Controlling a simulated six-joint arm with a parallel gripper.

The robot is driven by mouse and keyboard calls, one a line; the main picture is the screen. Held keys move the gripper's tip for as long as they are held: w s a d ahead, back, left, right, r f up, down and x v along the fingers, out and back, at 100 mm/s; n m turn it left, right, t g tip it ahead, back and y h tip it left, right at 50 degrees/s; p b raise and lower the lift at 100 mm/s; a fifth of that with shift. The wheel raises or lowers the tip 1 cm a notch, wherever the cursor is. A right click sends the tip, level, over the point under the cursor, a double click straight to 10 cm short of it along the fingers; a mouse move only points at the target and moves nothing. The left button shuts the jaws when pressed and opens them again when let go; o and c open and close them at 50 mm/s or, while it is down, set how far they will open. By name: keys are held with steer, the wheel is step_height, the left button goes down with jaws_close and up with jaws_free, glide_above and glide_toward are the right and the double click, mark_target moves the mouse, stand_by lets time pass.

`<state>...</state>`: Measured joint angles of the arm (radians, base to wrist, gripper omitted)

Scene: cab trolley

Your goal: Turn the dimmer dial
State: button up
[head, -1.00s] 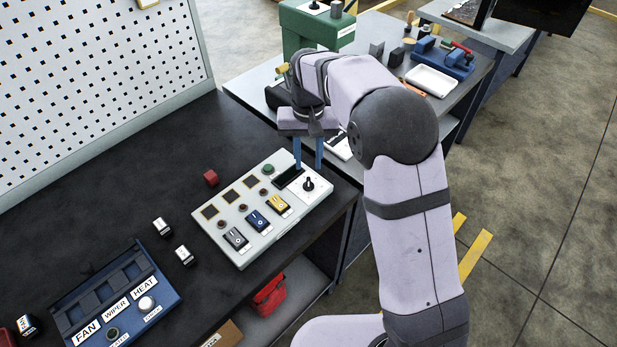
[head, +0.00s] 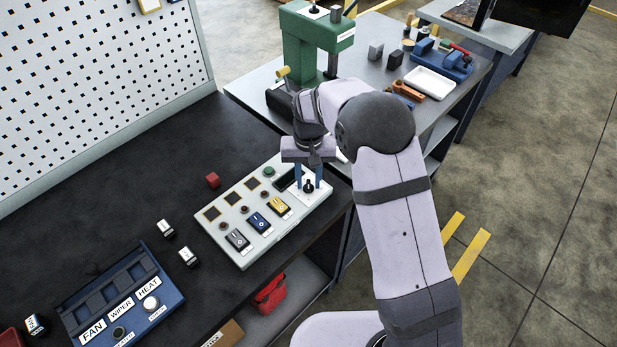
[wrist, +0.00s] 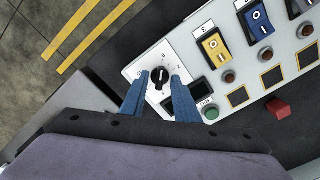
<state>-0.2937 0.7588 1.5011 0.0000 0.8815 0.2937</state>
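A black rotary dial (head: 308,188) with a pointer stands on a white square plate at the right end of the light grey control panel (head: 243,258). It also shows in the wrist view (wrist: 159,82), with marks around it too small to read. My gripper (head: 308,181) points down over this dial. In the wrist view its two blue fingers (wrist: 160,77) are apart, one on each side of the dial, with a gap on both sides. I cannot tell how far the fingertips are above the plate.
The panel also holds yellow, blue and grey rocker switches, a green button (wrist: 211,113) and a dark display (wrist: 182,92). A red cube (head: 213,180) lies behind it. A blue box (head: 118,300) with labels and two knobs stands at left. A green machine (head: 315,40) stands behind my arm.

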jaws_close()
